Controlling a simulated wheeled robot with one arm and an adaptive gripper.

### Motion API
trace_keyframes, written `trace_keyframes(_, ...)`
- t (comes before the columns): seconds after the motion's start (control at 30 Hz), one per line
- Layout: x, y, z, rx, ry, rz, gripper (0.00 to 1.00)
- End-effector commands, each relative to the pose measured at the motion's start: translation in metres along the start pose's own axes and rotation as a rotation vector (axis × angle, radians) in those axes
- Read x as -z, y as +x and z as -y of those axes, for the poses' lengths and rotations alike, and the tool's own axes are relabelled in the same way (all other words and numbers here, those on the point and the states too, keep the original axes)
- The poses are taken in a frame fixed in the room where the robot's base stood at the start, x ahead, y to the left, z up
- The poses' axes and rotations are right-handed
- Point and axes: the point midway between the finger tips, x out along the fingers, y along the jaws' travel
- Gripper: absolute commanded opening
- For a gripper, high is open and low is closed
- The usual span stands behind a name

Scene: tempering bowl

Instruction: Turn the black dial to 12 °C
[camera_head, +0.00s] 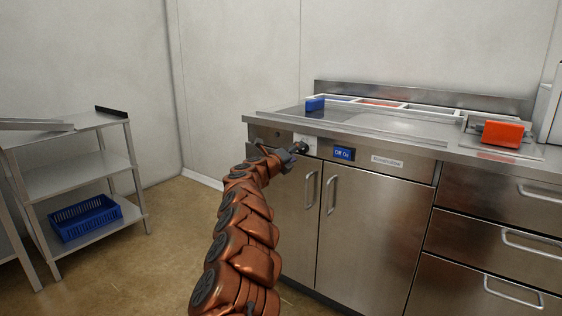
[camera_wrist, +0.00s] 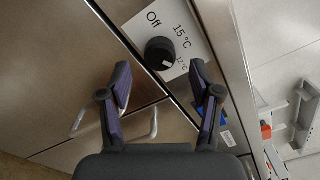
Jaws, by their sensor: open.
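The black dial (camera_wrist: 160,53) sits on a white label plate (camera_wrist: 152,17) on the steel cabinet front. The plate reads "Off", "15 °C" and, smaller and partly obscured, what looks like "12 °C". A small pale mark shows at the dial's lower right edge; which label it points to exactly I cannot tell. In the head view the dial (camera_head: 302,148) is small, just beyond my gripper. My gripper (camera_wrist: 160,72) is open and empty, its two fingers on either side of the dial in the picture. I cannot see contact with the dial.
A blue "Off On" switch (camera_head: 343,154) is right of the dial. Cabinet door handles (camera_head: 331,195) stick out below. The worktop (camera_head: 385,128) overhangs above and carries a blue item (camera_head: 315,104) and an orange item (camera_head: 503,133). A shelf rack (camera_head: 75,178) stands left, with open floor between.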

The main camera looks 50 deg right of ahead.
Motion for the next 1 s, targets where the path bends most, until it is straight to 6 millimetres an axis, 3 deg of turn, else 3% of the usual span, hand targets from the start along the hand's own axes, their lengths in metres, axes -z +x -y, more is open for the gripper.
trace_keyframes(1.0, 0.000, -0.065, 0.000, -0.002, 0.003, 0.001, 0.64)
